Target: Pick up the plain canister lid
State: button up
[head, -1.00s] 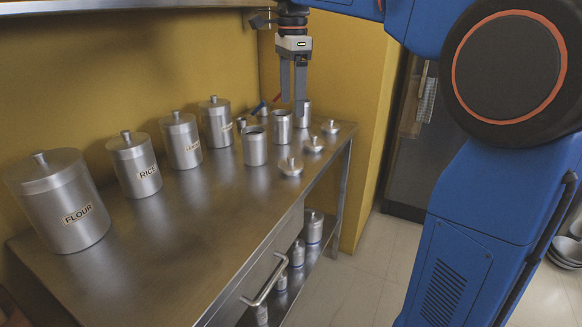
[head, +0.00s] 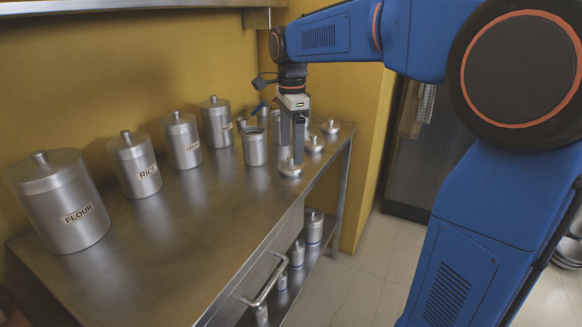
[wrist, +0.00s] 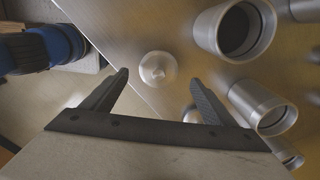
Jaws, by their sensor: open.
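Small round steel lids with knobs lie along the right part of the steel counter, beside open unlabelled canisters. The nearest plain lid (head: 290,170) is close to the counter's front edge. My gripper (head: 291,153) points down just above this lid, open and empty, with its fingers partly covering the lid's knob. In the wrist view the lid (wrist: 158,69) shows ahead, in line with the gap between the two fingertips. Two more lids, a middle one (head: 313,145) and a far one (head: 331,127), lie farther back.
An open canister (head: 255,148) stands left of my gripper; it also shows in the wrist view (wrist: 235,30) with others beside it. Labelled, lidded canisters, including Flour (head: 60,200) and Rice (head: 134,165), line the wall. The counter's front left (head: 170,260) is clear.

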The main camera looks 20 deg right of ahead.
aim_at(291, 157)
jog(key=shift+s+a+f, duration=0.1)
jog(key=shift+s+f, duration=0.05)
jog(key=shift+f, duration=1.95)
jog(key=c, duration=1.1)
jog(key=shift+r, duration=0.1)
jog(key=shift+c, duration=0.2)
